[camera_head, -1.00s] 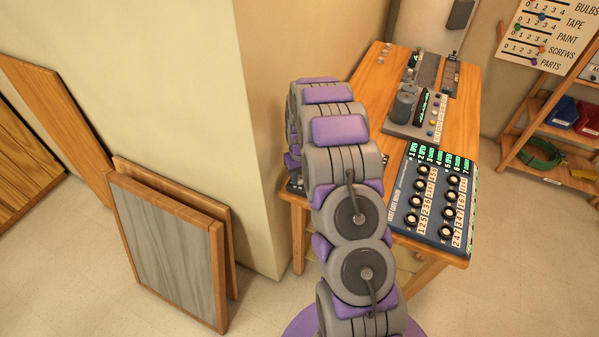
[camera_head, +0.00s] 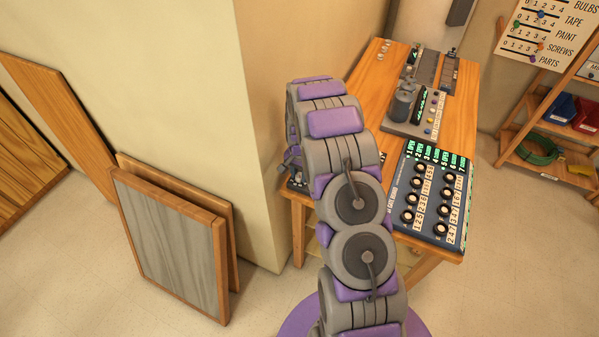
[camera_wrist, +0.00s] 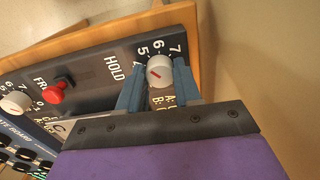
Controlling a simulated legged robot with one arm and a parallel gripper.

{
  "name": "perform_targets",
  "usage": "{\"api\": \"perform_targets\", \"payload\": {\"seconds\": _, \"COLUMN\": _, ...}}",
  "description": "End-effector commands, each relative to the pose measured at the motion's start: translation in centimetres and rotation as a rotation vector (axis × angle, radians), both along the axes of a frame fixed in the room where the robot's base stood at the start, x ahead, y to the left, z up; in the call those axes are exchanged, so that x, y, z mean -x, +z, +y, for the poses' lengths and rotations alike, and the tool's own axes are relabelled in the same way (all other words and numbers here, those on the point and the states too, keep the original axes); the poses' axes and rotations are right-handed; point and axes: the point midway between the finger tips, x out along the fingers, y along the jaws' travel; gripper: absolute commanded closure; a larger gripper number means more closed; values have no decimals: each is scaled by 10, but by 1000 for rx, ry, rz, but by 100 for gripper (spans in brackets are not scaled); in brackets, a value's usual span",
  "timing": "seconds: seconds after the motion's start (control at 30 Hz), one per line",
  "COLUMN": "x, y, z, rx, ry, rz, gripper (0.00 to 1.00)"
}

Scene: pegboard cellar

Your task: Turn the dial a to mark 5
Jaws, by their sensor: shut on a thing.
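In the wrist view a round white dial (camera_wrist: 159,72) with a short red line sits at the upper end of a dark panel (camera_wrist: 98,68). The numbers 5, 6 and 7 show beside it. The red line slants from upper left to lower right; I cannot tell exactly which mark it meets. The blue fingers of my gripper (camera_wrist: 157,82) are shut on this dial, one on each side. Small lettering below the dial is partly covered by my gripper.
A red button (camera_wrist: 57,90) and another white knob (camera_wrist: 15,103) are on the same panel. A blue switch board (camera_head: 432,195) stands at the table's (camera_head: 365,85) front right. A wall (camera_head: 278,130) is close by. Boards (camera_head: 170,245) lean at the left.

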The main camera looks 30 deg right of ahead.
Motion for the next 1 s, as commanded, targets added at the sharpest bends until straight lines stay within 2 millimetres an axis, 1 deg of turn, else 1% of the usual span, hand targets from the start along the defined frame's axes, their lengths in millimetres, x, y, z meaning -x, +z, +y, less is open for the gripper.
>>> {"api": "perform_targets", "payload": {"seconds": 0.03, "x": -3, "y": 3, "z": -1, "rx": 3, "ry": -26, "rz": -10, "gripper": 97}}
{"api": "perform_targets", "payload": {"seconds": 0.33, "x": -4, "y": 2, "z": -1, "rx": 4, "ry": -132, "rz": -11, "gripper": 97}}
{"api": "perform_targets", "payload": {"seconds": 0.87, "x": -4, "y": 2, "z": -1, "rx": 3, "ry": -153, "rz": -12, "gripper": 97}}
{"api": "perform_targets", "payload": {"seconds": 0.9, "x": -4, "y": 2, "z": -1, "rx": 3, "ry": -153, "rz": -12, "gripper": 64}}
{"api": "perform_targets", "payload": {"seconds": 1.0, "x": -3, "y": 2, "z": -1, "rx": 3, "ry": -152, "rz": -9, "gripper": 54}}
